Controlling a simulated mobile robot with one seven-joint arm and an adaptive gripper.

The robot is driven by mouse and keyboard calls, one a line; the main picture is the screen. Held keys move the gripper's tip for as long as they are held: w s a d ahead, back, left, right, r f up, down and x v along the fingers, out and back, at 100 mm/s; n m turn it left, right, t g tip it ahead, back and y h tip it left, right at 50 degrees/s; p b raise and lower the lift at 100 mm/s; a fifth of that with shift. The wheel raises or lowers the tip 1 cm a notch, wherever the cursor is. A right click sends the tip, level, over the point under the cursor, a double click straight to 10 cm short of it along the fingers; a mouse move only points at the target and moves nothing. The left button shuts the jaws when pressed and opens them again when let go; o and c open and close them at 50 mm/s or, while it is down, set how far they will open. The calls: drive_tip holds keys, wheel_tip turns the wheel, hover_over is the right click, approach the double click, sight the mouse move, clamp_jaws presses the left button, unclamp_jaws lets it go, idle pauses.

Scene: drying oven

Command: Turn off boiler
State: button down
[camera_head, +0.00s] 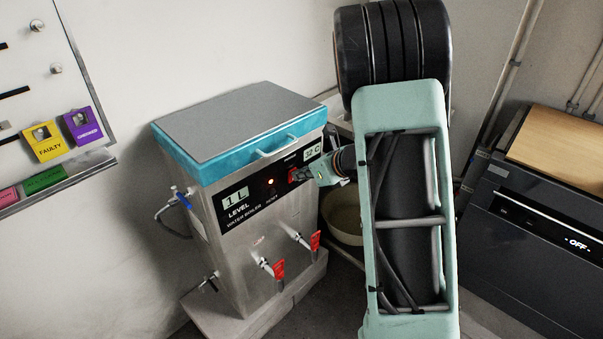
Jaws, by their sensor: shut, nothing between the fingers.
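The water boiler (262,215) is a steel box with a grey top and a teal rim, standing upright at the centre. Its black front panel shows a level display (236,196) reading "1 L" and a temperature display (312,152) that seems to read "32 C". A small orange lamp (270,181) glows beside the "HEAT" label. A red switch (293,175) is right of the lamp, partly hidden by my gripper. My gripper (303,175) is shut and empty, with its tips at the switch. I cannot tell whether they touch it or which way the switch is set.
Two red-handled taps (278,268) stick out of the boiler's lower front. A blue-handled valve (183,200) is on its left side. A beige bowl (343,222) is behind my arm. A dark oven (540,235) reading "OFF" stands right. A board (40,90) with coloured tags hangs left.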

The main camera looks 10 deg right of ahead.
drive_tip(key=shift+w+a+r+g+p, duration=0.1)
drive_tip(key=shift+w+g+p, duration=0.15)
drive_tip(key=shift+p, duration=0.2)
drive_tip(key=shift+r+p, duration=0.6)
drive_tip(key=shift+r, duration=0.25)
drive_tip(key=shift+s, duration=0.1)
